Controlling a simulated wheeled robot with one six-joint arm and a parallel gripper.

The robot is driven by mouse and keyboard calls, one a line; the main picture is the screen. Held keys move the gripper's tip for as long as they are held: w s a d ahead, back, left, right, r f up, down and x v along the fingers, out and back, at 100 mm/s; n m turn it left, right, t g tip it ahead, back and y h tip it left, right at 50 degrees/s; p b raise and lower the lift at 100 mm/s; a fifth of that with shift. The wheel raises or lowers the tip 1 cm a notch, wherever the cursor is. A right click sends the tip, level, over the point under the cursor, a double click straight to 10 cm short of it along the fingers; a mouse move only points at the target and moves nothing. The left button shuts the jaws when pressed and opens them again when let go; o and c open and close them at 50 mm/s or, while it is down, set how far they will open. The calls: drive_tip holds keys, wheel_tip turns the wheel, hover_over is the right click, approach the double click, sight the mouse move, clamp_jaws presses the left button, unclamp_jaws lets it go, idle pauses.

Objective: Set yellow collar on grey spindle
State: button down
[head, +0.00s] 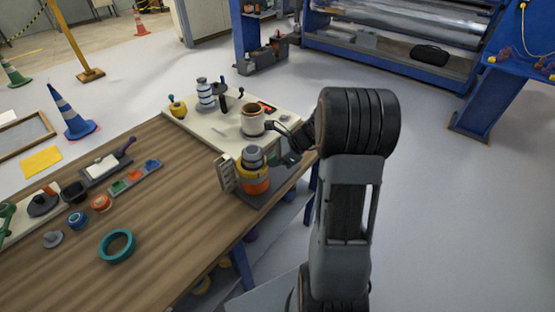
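The grey spindle (253,157) stands upright near the right edge of the bench, on a dark base. A yellow collar (247,173) appears to sit around its lower part, directly above an orange band (257,187); the border between the two is hard to make out. My gripper (283,142) is just above and right of the spindle. Its dark fingers look spread, with nothing seen between them. My arm partly hides the area to the right, and small gaps between fingers and spindle cannot be judged.
A teal ring (117,246) lies at the front. The wooden bench (180,230) is clear at front right.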

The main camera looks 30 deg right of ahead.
drive_tip(key=d+f+v, duration=0.2)
drive_tip(key=v, duration=1)
drive_tip(key=shift+s+d+r+p, duration=0.2)
drive_tip(key=shift+s+r+p, duration=0.15)
drive_tip(key=shift+s, duration=0.1)
drive_tip(key=s+a+r+n+h, duration=0.1)
drive_tip(key=s+a+n+h, duration=0.3)
drive_tip(key=a+n, duration=0.5)
drive_tip(key=s+a+r+n+h, duration=0.2)
drive_tip(key=s+a+n+h, duration=0.2)
drive_tip(key=s+a+n, duration=0.4)
drive_tip(key=a+n, duration=0.1)
drive_tip(key=n, duration=0.5)
drive_tip(key=shift+s, duration=0.2)
drive_tip(key=c, duration=1.8)
unclamp_jaws()
drive_tip(key=shift+a, duration=0.1)
